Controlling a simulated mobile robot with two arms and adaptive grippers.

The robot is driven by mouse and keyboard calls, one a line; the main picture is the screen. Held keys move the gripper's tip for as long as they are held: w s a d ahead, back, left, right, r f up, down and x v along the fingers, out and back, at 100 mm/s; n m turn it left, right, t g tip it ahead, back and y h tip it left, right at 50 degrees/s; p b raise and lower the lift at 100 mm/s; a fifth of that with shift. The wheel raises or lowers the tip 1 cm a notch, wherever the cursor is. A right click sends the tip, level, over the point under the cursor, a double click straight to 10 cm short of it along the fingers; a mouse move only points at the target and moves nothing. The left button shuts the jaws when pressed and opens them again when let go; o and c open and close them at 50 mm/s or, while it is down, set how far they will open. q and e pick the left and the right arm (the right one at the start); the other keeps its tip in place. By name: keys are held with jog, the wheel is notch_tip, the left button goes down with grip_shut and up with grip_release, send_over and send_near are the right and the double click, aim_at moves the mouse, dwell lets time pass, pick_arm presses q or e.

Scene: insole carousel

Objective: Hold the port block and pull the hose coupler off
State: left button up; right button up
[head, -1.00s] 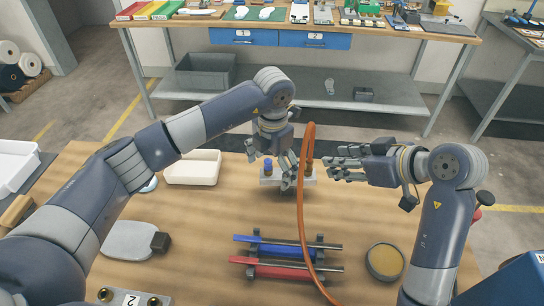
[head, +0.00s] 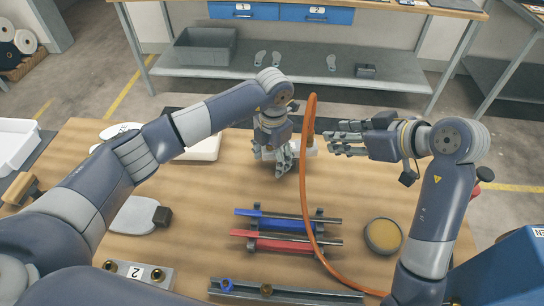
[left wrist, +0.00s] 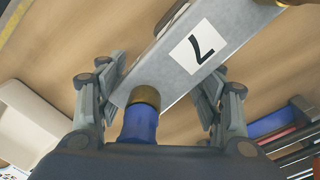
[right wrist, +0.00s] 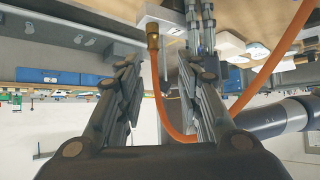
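The pale grey port block (left wrist: 240,18), labelled 7, lies on the wooden table. In the head view it is mostly hidden behind my left gripper (head: 276,167). In the left wrist view a blue fitting with a brass ring (left wrist: 141,122) stands at its near end. My left gripper's open fingers are either side of that end; I cannot tell whether they touch it. The orange hose (head: 304,190) ends in a brass hose coupler (right wrist: 153,40) at the block (right wrist: 163,15) in the right wrist view. My right gripper (head: 336,137) is open and empty, pointing towards the coupler, which is beyond its fingertips.
The hose arches up and drops across the table beside blue and red holders (head: 280,243) with rods. A round tin (head: 383,237) stands right of them. A white tray (head: 203,150) is behind my left arm. A metal rail (head: 310,293) lies at the near edge.

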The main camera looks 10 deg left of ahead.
pick_arm(q)
grip_shut()
pick_arm(e)
jog(key=shift+o, duration=0.6)
jog(key=w+a+f+n+g+h, duration=0.2)
jog(key=a+f+n+g+h, duration=0.15)
jog(key=a+f+n, duration=0.2)
jog(key=w+d+f+n+h, duration=0.2)
jog(key=w+d+f+h, duration=0.1)
jog(key=h, duration=0.3)
pick_arm(q)
jog(key=shift+f, duration=0.1)
pick_arm(e)
jog(key=w+a+r+n+y, duration=0.3)
jog(key=w+r+n, duration=0.7)
jog(key=n, duration=0.1)
pick_arm(q)
jog(key=shift+a, duration=0.15)
pick_arm(e)
jog(key=shift+s+a+r+m+g+h, duration=0.15)
jog(key=shift+s+a+m+g+h, duration=0.4)
jog(key=shift+s+a+g, duration=0.35)
jog(key=shift+s+a+r+m+g+h, duration=0.1)
jog(key=shift+s+a+m+g+h, duration=0.45)
jog(key=shift+s, duration=0.5)
